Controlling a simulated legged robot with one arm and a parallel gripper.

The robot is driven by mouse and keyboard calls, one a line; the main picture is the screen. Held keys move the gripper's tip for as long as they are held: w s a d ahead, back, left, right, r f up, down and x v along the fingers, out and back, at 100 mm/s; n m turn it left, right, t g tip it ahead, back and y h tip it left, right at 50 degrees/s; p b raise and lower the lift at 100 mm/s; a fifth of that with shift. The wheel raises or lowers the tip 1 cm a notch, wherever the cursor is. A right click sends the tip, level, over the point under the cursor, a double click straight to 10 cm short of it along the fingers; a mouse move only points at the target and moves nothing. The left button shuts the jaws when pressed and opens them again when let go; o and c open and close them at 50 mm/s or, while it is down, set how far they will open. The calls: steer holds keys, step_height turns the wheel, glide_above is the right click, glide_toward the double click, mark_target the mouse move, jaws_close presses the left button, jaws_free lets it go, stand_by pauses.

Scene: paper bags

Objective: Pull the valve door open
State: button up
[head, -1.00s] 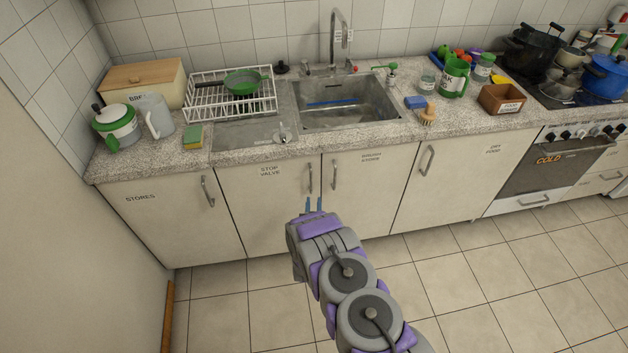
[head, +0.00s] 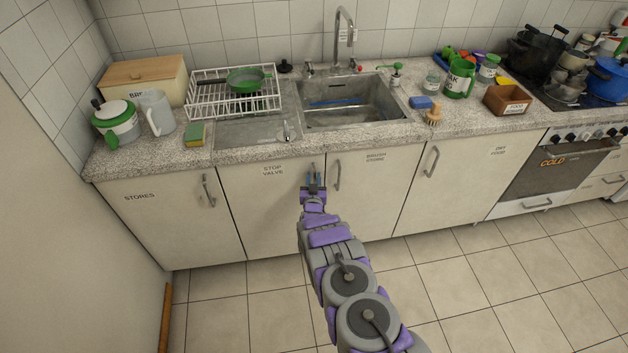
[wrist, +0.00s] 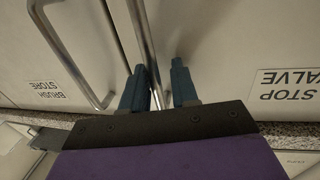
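The stop valve door (head: 262,215) is a cream cabinet door under the sink with a "STOP VALVE" label; it is closed. Its upright metal handle (head: 313,170) is near the door's right edge, with the lower part hidden by my gripper (head: 314,183). In the wrist view, which is upside down, the handle (wrist: 146,45) runs between the two blue-grey fingers of my gripper (wrist: 156,82). The fingers are apart, one on each side of the bar, with a gap visible on the right side. The door (wrist: 235,45) fills the right of that view.
The brush store door (head: 372,195) with its own handle (head: 337,176) is close on the right; that handle (wrist: 75,62) also shows in the wrist view. The stores door (head: 165,222) is on the left. The tiled floor (head: 225,310) before the cabinets is clear.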

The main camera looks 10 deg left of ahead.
steer(key=shift+w+d+r, duration=0.15)
steer(key=shift+d, duration=0.2)
steer(key=shift+c, duration=0.6)
steer(key=shift+a, duration=0.25)
jaws_close()
steer(key=shift+d, duration=0.1)
